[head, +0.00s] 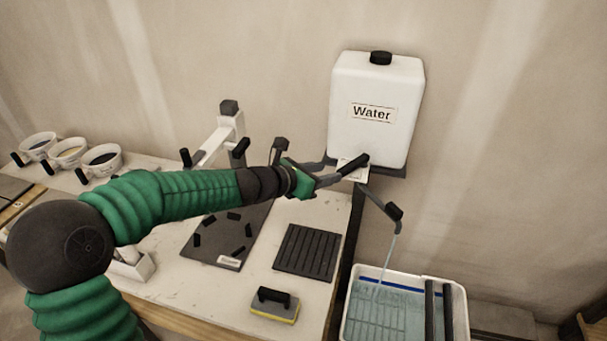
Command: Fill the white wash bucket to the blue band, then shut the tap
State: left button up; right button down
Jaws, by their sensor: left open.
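The white wash bucket (459,302) stands at the lower right, cut off by the bottom edge. A blue band (378,281) runs along its inner far wall, with greyish water (376,318) showing below it. A thin stream (389,250) falls from the black spout (394,211) into the bucket. The white tank (374,105) marked "Water" stands above. My left gripper (350,171) is open at the tank's lower front, by the tap. The fingers hide part of the tap, and I cannot tell whether they touch its handle. My right gripper is out of view.
Two dark bars (440,308) lie across the bucket's right side. The worktop holds a ribbed black mat (306,252), a yellow sponge float (274,304), a dark board with several black pieces (226,234) and three white cups (101,160) at far left.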

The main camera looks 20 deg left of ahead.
pick_arm(q)
jog(key=p+v, duration=0.1)
jog(key=v, duration=0.9)
jog(key=shift+d+f, duration=0.1)
dwell(6.9)
